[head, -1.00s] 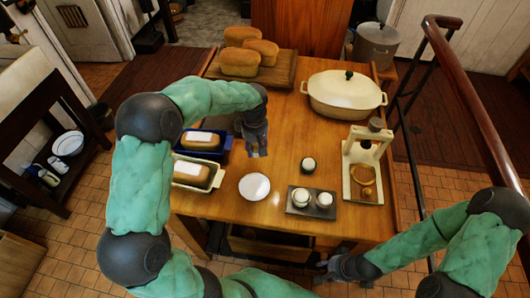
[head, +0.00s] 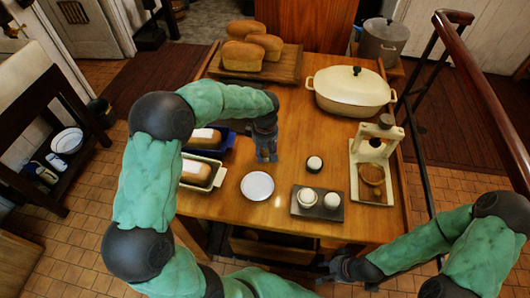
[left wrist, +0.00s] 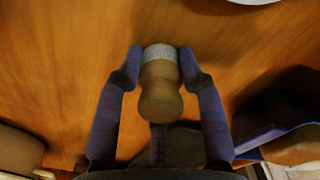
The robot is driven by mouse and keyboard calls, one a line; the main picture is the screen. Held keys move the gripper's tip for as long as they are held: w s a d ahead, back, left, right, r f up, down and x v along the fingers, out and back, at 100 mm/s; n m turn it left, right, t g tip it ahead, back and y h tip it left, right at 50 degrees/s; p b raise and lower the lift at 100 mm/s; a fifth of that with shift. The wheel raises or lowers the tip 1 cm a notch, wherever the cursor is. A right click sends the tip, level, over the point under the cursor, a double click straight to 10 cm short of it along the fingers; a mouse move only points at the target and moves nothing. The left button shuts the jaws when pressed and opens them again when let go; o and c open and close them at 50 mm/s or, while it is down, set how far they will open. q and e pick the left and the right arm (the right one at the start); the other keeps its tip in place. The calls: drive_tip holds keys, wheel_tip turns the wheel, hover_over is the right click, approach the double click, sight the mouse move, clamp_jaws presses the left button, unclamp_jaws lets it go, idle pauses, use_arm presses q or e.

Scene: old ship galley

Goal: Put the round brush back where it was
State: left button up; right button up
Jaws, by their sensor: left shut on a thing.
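My left gripper (head: 266,154) hangs above the middle of the wooden table, right of the bread tins. In the left wrist view its two fingers (left wrist: 161,62) are shut on the round brush (left wrist: 160,98). The brush has a rounded brown wooden handle and a pale, speckled band at its far end. In the head view the brush is mostly hidden by the gripper. My right gripper (head: 345,268) is low, by the table's front edge, and appears empty; its finger opening is too small to tell.
A white plate (head: 257,185) lies just in front of the left gripper. A cream pot (head: 349,92) and bread board (head: 292,77) are behind.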

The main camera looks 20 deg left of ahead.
use_arm(q)
drive_tip(key=o, duration=1.2)
drive_tip(key=shift+f, duration=0.1)
drive_tip(key=shift+r+p, duration=1.2)
drive_tip(key=shift+r, duration=2.75)
